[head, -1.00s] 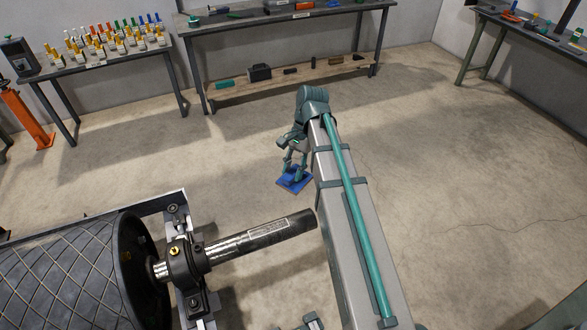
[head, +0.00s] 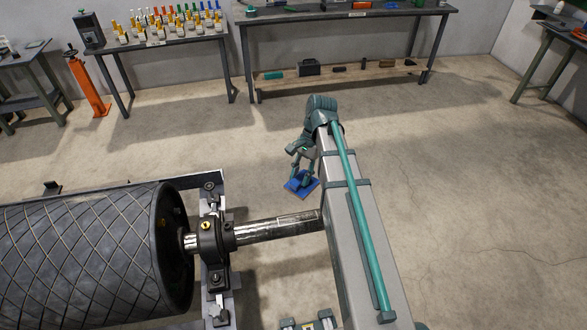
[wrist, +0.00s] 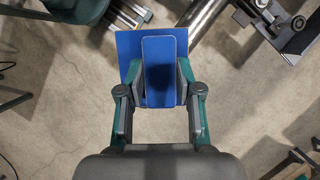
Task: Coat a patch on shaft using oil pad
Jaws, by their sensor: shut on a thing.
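The blue oil pad (head: 301,188) is held in my gripper (head: 301,177), above the floor and beyond the shaft in the head view. In the wrist view, my gripper (wrist: 160,90) is shut on the handle of the oil pad (wrist: 130,45), whose flat blue plate spreads behind the fingers. The shaft (head: 280,228) is a dark metal bar running right from the bearing block, with a lighter rectangular patch outlined on top. My arm hides its right end. In the wrist view the shaft (wrist: 205,18) passes at the top, right of the pad. The pad looks apart from the shaft.
A ribbed pulley drum (head: 80,250) and bearing block (head: 212,240) sit at the left on a frame. Benches with bottles (head: 160,35) and a shelf (head: 340,78) stand along the back wall. An orange stand (head: 90,85) is far left. The floor at right is clear.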

